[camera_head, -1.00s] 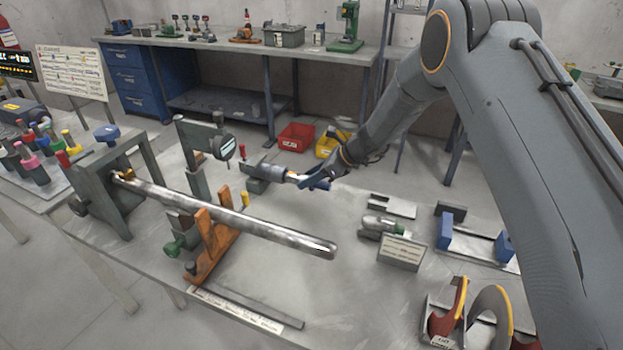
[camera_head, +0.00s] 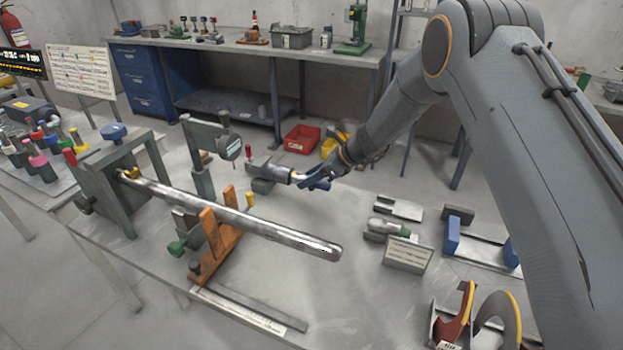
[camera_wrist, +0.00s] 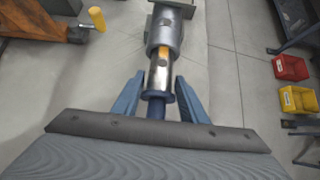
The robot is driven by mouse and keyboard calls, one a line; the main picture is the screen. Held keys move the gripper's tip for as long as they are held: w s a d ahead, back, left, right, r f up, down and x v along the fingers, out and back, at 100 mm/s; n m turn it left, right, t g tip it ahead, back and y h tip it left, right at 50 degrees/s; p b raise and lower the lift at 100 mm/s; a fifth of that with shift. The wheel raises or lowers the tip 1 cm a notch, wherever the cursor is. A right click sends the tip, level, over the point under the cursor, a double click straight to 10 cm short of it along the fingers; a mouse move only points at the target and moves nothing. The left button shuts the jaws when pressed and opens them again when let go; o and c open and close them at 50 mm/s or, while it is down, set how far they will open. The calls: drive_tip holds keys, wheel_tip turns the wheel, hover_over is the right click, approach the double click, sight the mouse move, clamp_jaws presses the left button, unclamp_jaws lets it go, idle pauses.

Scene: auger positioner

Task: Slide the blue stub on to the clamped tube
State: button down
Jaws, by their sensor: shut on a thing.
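The clamped tube (camera_head: 235,215) is a long bare steel bar. It runs from a grey clamp block (camera_head: 110,190) at the left to a free, rounded end at the right, resting across an orange support (camera_head: 212,240). My gripper (camera_head: 312,180) is behind the tube, apart from it. In the wrist view its two blue-grey fingers (camera_wrist: 157,98) are shut on the blue stub (camera_wrist: 155,110), a short blue end piece. Beyond it, in line, is a silver cylinder (camera_wrist: 160,78) with an orange mark. It leads into a grey-green holder; whether they are joined I cannot tell.
A dial gauge (camera_head: 233,149) on a post stands left of my gripper. To the right are a labelled block (camera_head: 408,255), a blue-ended rack (camera_head: 480,240) and curved gauges (camera_head: 480,315).

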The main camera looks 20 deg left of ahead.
sight(296, 177)
drive_tip(key=shift+w+a+r+b, duration=0.1)
drive_tip(key=shift+a+b, duration=0.55)
drive_tip(key=shift+a, duration=1.1)
drive_tip(key=c, duration=1)
unclamp_jaws()
drive_tip(key=shift+d, duration=0.1)
drive_tip(key=shift+b+v, duration=0.95)
drive_tip(key=shift+v, duration=2.85)
